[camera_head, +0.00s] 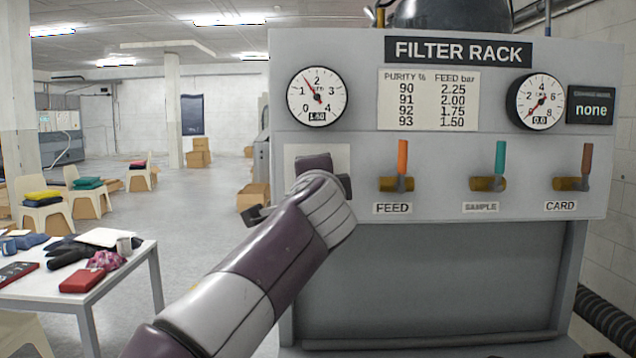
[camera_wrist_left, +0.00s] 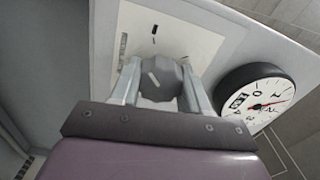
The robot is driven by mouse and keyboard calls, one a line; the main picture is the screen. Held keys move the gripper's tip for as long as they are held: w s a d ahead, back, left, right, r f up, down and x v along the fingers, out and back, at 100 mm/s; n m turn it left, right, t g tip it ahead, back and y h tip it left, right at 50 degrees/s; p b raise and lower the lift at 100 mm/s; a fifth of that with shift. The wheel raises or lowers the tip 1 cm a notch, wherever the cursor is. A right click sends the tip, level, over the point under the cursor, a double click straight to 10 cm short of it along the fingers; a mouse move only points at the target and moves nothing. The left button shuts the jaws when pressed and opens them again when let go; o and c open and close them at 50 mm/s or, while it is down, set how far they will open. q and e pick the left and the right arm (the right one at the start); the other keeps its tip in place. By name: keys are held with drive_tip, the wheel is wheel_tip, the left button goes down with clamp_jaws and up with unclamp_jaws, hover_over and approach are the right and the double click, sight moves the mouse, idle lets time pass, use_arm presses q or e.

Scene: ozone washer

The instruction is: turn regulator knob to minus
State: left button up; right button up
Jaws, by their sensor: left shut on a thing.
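The regulator knob (camera_wrist_left: 160,80) is dark grey with a white pointer mark, on a white plate (camera_wrist_left: 190,35) on the rack's front panel. My left gripper (camera_wrist_left: 162,85) has one finger on each side of the knob and is shut on it. In the head view my left arm and hand cover the knob, and only the plate's edge (camera_head: 291,158) and other parts of it show. The gauge above the knob (camera_head: 317,96) has a red needle between 1 and 2 and a readout of about 1.50. It also shows in the left wrist view (camera_wrist_left: 256,95). My right gripper is not seen.
The FILTER RACK panel (camera_head: 450,150) carries an orange FEED lever (camera_head: 403,160), a teal SAMPLE lever (camera_head: 500,158) and a brown CARD lever (camera_head: 588,160). A second gauge (camera_head: 538,101) reads 0.0. A white table (camera_head: 140,262) with cloths stands at left.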

use_arm(q)
drive_tip(key=shift+f, duration=0.15)
drive_tip(key=o, duration=1.1)
drive_tip(key=shift+c, duration=0.2)
drive_tip(key=shift+a, duration=0.1)
drive_tip(key=s+b, duration=0.4)
drive_tip(key=s, duration=0.8)
drive_tip(key=shift+s, duration=0.4)
